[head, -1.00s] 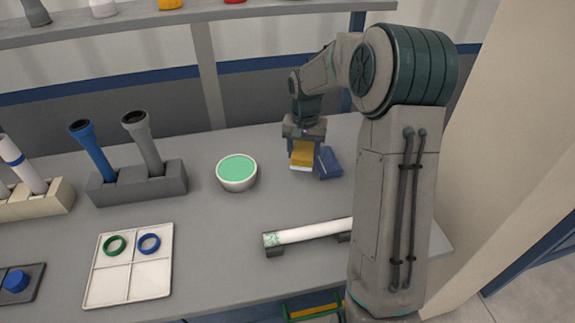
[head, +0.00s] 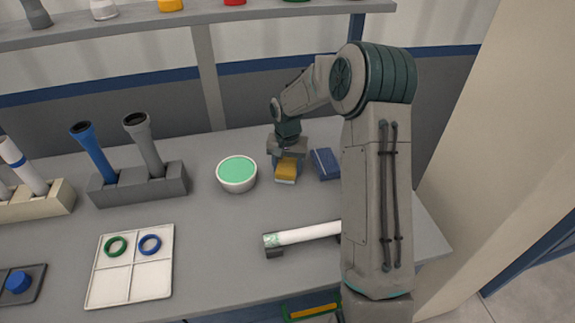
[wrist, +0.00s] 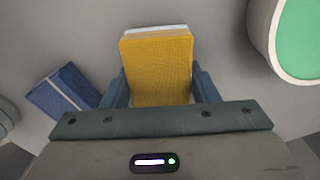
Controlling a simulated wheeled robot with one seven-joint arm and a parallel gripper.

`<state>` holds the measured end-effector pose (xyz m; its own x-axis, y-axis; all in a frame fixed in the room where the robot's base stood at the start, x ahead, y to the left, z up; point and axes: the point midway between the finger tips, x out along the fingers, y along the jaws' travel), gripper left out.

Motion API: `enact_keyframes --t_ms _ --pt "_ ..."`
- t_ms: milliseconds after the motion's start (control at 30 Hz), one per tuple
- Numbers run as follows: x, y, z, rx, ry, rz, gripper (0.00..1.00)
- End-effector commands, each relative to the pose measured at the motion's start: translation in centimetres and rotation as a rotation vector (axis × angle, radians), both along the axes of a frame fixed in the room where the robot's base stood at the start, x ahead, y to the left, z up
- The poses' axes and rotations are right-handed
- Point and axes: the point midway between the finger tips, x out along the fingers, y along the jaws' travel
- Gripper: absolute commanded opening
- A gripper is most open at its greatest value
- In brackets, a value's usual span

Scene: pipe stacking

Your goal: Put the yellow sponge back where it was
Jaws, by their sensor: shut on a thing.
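The yellow sponge (head: 287,168) has a pale layer along one side. It is between the two blue fingers of my gripper (head: 284,165), which is shut on it. The wrist view also shows the sponge (wrist: 158,65) between the fingers, with its pale edge away from the palm. The sponge is low at the table, between the green-filled bowl and the blue block; I cannot tell whether it touches the table.
The white bowl with green inside (head: 237,174) stands left of my gripper. A blue block (head: 325,164) lies to the right. A white pipe (head: 302,234) rests on dark supports in front. A grey holder (head: 140,185) with two pipes and a white tray (head: 130,285) are further left.

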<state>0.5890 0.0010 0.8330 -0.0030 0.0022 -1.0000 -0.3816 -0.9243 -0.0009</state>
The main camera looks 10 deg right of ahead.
Motion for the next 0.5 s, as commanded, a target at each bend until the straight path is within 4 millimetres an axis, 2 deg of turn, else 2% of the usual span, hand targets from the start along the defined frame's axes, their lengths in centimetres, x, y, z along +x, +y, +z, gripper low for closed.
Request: enact_keyframes --t_ms 67,100,133,167,500 --pt "0.0 0.03 -0.42 0.0 0.0 0.0 0.33" --pt "0.01 0.02 -0.24 0.0 0.0 0.0 0.65" --pt "0.0 0.02 -0.23 0.0 0.0 0.0 0.73" --pt "0.0 0.02 -0.23 0.0 0.0 0.0 0.76" --pt "0.01 -0.01 0.18 0.0 0.0 0.0 0.76"
